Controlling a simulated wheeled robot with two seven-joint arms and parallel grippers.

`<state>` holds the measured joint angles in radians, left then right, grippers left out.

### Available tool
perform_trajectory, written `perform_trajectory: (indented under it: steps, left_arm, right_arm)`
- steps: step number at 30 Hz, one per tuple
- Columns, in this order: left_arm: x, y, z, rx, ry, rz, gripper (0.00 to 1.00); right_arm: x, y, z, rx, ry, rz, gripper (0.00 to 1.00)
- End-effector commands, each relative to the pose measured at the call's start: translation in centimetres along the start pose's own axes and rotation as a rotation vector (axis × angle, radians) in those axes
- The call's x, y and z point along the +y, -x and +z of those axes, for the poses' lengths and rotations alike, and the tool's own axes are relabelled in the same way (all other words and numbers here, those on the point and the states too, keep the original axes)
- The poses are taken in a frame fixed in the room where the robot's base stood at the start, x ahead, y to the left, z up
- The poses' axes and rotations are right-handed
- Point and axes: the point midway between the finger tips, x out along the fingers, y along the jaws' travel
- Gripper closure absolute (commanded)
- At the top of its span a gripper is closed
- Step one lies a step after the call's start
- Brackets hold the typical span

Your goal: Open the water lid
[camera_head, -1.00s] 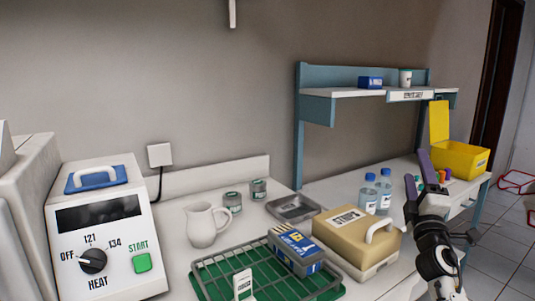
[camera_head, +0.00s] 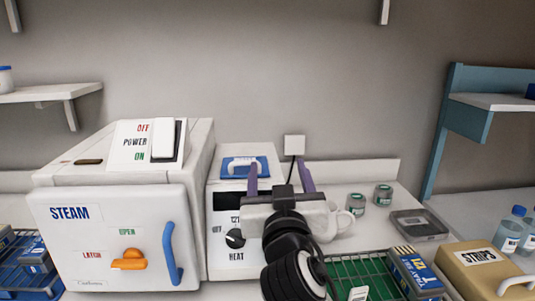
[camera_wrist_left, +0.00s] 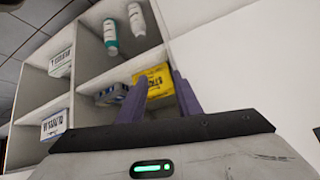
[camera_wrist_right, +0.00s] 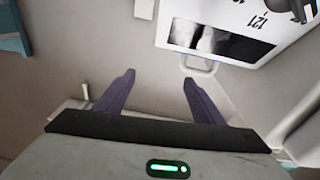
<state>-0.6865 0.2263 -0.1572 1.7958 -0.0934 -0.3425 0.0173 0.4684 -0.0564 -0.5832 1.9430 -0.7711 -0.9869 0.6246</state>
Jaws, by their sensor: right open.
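The blue lid (camera_head: 232,167) with a white handle lies on top of the white heat unit (camera_head: 222,263), left of my right gripper in the head view. It looks closed. My right gripper (camera_head: 279,173) is open and empty in front of the unit's right side, its purple fingers pointing up. In the right wrist view, its fingers (camera_wrist_right: 158,76) are apart with nothing between them. The unit's front panel (camera_wrist_right: 228,28) appears there upside down. My left gripper (camera_wrist_left: 158,80) is open and empty, and shows only in the left wrist view.
A large steam sterilizer (camera_head: 110,215) stands left of the heat unit. A white pitcher (camera_head: 341,220) is partly behind my right gripper. A green rack (camera_head: 365,270), tins (camera_head: 356,204) and a metal tray (camera_head: 418,224) are to the right. Shelves with boxes (camera_wrist_left: 153,84) face my left gripper.

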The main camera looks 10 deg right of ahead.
Motion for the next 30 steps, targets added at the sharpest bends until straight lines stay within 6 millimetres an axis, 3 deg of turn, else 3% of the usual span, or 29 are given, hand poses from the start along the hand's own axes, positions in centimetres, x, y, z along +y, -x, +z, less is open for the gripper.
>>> perform_trajectory:
  steps: [1, 3, 7, 11, 22, 30]
  left_arm:
    - [1.6, 0.6, -2.1, 0.015, 0.074, 0.026, 0.69]
    - [3.2, 1.1, -3.8, 0.024, 0.148, 0.057, 0.69]
    - [4.6, 1.6, -5.5, 0.034, 0.214, 0.09, 0.69]
    - [4.8, 1.9, -5.9, 0.034, 0.223, 0.095, 0.69]
    - [4.5, 2.7, -6.7, 0.035, 0.219, 0.093, 0.69]
    - [4.5, 2.9, -6.8, 0.035, 0.219, 0.092, 0.69]
  right_arm:
    - [-2.6, 1.2, -0.3, -0.028, -0.023, -0.026, 0.37]
    - [-5.0, 2.5, -0.2, -0.061, -0.042, -0.048, 0.37]
    - [-7.1, 3.7, 0.1, -0.092, -0.056, -0.066, 0.37]
    - [-7.4, 2.6, 0.2, -0.096, -0.054, -0.066, 0.37]
    - [-7.6, -4.0, 0.8, -0.097, -0.052, -0.062, 0.37]
    - [-7.8, -6.1, 1.2, -0.097, -0.055, -0.065, 0.37]
